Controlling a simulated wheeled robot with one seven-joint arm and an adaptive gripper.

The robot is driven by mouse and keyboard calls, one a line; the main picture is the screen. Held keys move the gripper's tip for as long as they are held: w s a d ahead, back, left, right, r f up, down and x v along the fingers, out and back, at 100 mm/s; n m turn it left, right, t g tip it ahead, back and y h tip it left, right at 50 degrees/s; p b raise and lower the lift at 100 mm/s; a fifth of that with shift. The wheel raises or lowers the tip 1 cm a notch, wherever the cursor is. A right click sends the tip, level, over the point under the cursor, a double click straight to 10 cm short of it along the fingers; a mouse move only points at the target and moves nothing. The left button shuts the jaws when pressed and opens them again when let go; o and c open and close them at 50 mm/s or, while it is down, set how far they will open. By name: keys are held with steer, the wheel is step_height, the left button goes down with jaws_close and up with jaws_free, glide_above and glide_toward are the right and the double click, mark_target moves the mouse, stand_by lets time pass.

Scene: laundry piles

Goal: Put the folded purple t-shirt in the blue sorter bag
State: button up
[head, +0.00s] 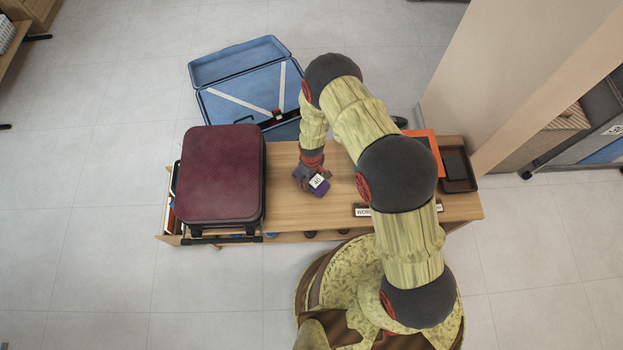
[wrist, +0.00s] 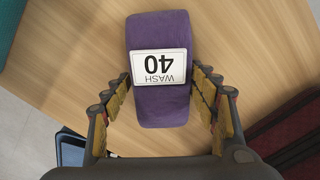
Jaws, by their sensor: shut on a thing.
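In the wrist view, the fingers (wrist: 160,80) press the two sides of the purple bundle (wrist: 160,112). I cannot tell whether the bundle touches the bench top. At the far right of the head view, a grey sorter has a blue part (head: 606,152), which may be the blue sorter bag. It is cut off by the frame and partly behind the beige wall.
The maroon suitcase (head: 219,175) covers the left of the bench (head: 285,212). An open blue suitcase (head: 238,64) lies behind it. A dark tray (head: 458,171) and an orange item (head: 424,135) are at the right. A beige pillar (head: 500,70) stands beyond. Floor at lower right is clear.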

steer(key=c, duration=0.4)
steer(key=shift+c, duration=0.2)
